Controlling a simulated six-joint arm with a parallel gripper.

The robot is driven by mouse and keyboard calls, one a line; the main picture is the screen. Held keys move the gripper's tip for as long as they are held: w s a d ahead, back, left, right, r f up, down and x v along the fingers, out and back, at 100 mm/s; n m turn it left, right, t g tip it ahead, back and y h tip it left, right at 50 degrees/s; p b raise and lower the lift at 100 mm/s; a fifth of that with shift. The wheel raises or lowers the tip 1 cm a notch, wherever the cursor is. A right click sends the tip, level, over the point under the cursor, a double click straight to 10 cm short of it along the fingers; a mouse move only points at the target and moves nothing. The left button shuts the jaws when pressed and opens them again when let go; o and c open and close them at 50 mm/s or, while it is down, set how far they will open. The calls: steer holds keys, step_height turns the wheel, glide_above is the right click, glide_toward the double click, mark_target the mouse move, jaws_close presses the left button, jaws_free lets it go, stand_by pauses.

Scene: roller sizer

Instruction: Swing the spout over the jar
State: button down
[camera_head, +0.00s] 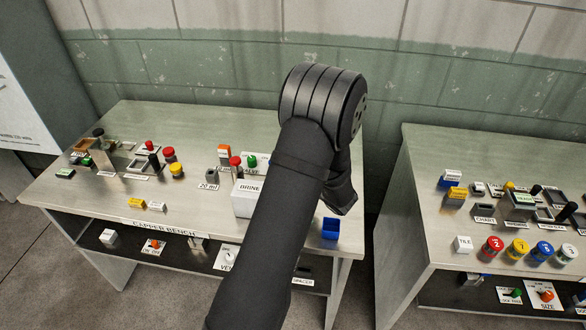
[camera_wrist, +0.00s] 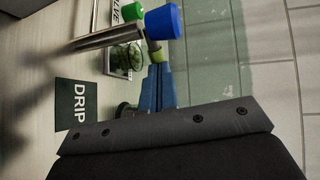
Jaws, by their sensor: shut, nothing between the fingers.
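In the wrist view a metal tube, which looks like the spout (camera_wrist: 108,36), runs from the left to a blue knob (camera_wrist: 163,22). A greenish round glass thing (camera_wrist: 125,58), perhaps the jar, shows below the tube. My gripper (camera_wrist: 155,57) is shut and empty, its yellow-green tips right by the underside of the blue knob. I cannot tell whether they touch. In the head view my arm hides the gripper, the spout and the jar.
The dark DRIP plate (camera_wrist: 72,104) and a green knob (camera_wrist: 132,11) show in the wrist view. In the head view the capper bench (camera_head: 120,205) carries a white BRINE box (camera_head: 246,200), a blue open box (camera_head: 330,229) and several knobs. A second bench (camera_head: 415,220) stands right, across a gap.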

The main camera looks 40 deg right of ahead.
steer(key=w+n+g+y, duration=0.1)
steer(key=n+y, duration=0.1)
steer(key=y, duration=0.1)
steer(key=w+d+n+g+y, duration=0.1)
steer(key=n+y, duration=0.2)
steer(key=w+n+g+y, duration=0.1)
steer(key=n+y, duration=0.1)
steer(key=y, duration=0.2)
steer(key=shift+w+d+n+g, duration=0.2)
steer(key=shift+w+n+g, duration=0.1)
steer(key=shift+w+n, duration=0.1)
steer(key=shift+w, duration=0.3)
steer(key=d+v, duration=0.1)
steer(key=v, duration=1.3)
steer(key=shift+w, duration=0.4)
steer(key=shift+a+r, duration=0.1)
